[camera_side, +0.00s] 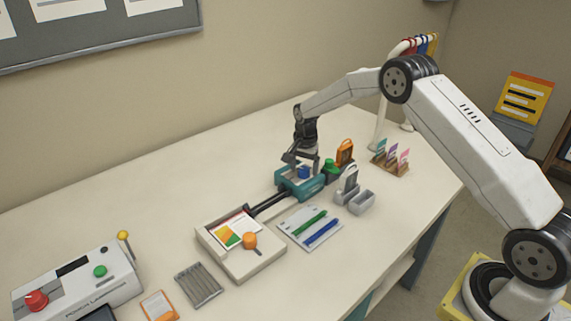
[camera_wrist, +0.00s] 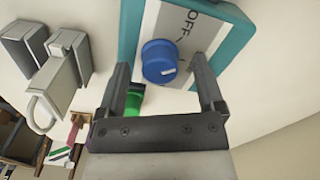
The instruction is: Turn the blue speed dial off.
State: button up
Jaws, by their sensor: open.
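The blue speed dial (camera_wrist: 160,62) sits on the light face of a teal box (camera_wrist: 232,28). It has a white pointer line, and "OFF" is printed on the face near it. In the side view the dial (camera_side: 304,172) is on top of the teal box (camera_side: 298,188) near the middle of the table. My gripper (camera_wrist: 163,80) is open, with one finger on each side of the dial in the wrist view. In the side view my gripper (camera_side: 301,160) points down just above the box. I cannot tell whether the fingers touch the dial.
A green knob (camera_side: 330,168) stands beside the teal box, with an orange tag (camera_side: 345,151) behind it. Grey holders (camera_side: 361,202) stand to the right. A black bar (camera_side: 268,204) runs from the box to a cream tray (camera_side: 240,268). The table's back left is clear.

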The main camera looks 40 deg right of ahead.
grip_shut()
dwell(0.3)
jog(key=shift+n, duration=2.3)
grip_release()
